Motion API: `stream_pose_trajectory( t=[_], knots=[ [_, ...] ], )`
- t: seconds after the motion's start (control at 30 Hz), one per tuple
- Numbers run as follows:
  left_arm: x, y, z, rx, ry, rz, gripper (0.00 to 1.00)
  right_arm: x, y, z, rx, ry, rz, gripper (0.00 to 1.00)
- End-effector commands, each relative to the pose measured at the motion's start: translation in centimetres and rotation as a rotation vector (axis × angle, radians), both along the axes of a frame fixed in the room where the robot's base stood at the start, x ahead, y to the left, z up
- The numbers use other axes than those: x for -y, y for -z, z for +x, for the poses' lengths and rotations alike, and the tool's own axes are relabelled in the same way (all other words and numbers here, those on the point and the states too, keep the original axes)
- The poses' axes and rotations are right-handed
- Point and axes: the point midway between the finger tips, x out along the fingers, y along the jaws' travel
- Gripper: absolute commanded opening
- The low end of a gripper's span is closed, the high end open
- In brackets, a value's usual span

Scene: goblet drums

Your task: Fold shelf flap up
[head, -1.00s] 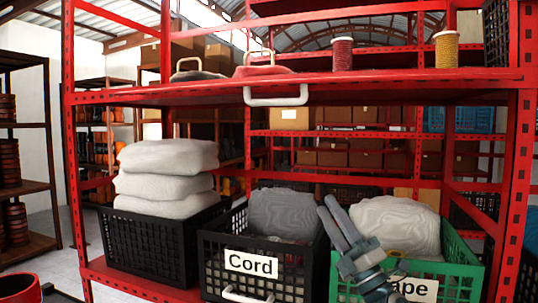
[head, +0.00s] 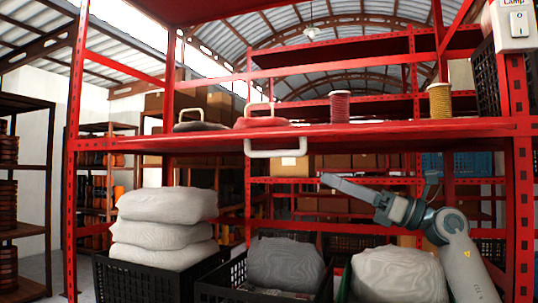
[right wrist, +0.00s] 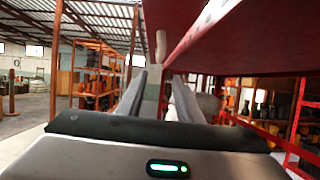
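The red shelf flap (head: 375,138) lies level along the front of the upper shelf. A white loop handle (head: 275,152) hangs from its front edge, left of centre. My right gripper (head: 327,180) is just below the flap, to the right of the handle and apart from it, pointing left. In the right wrist view its two fingers (right wrist: 158,88) stand apart with a gap between them. The flap's red underside (right wrist: 230,35) shows above them, and a pale upright piece, likely the handle (right wrist: 161,47), lies ahead. My left gripper is not in view.
On the upper shelf stand a red spool (head: 340,104), a yellow spool (head: 440,100) and sacks with loop handles (head: 262,122). Below are white sacks (head: 165,228), a grey sack (head: 285,263) and a pale sack (head: 400,274) in crates. Red posts (head: 522,180) bound the rack.

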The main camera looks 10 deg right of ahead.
Motion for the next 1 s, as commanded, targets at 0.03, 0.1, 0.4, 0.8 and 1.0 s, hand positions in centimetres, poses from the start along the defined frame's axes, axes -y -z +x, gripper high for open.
stream_pose_trajectory(
  t=[0.03, 0.1, 0.4, 0.8, 1.0],
  knots=[
    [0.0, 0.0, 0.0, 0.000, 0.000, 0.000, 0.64, 0.0, 0.0, 0.0, -0.001, 0.000, 0.001, 0.33],
    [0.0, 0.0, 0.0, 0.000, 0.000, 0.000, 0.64, 0.0, 0.0, 0.0, 0.000, 0.000, 0.001, 0.33],
    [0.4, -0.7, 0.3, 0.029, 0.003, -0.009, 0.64, -1.1, -0.8, 0.8, 0.000, -0.002, 0.003, 0.33],
    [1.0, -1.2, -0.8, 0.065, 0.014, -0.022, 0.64, -5.7, -3.1, 3.9, 0.000, -0.003, 0.003, 0.33],
    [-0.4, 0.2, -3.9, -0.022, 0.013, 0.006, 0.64, -7.9, -4.2, 5.4, -0.001, -0.003, 0.004, 0.33]
  ],
)
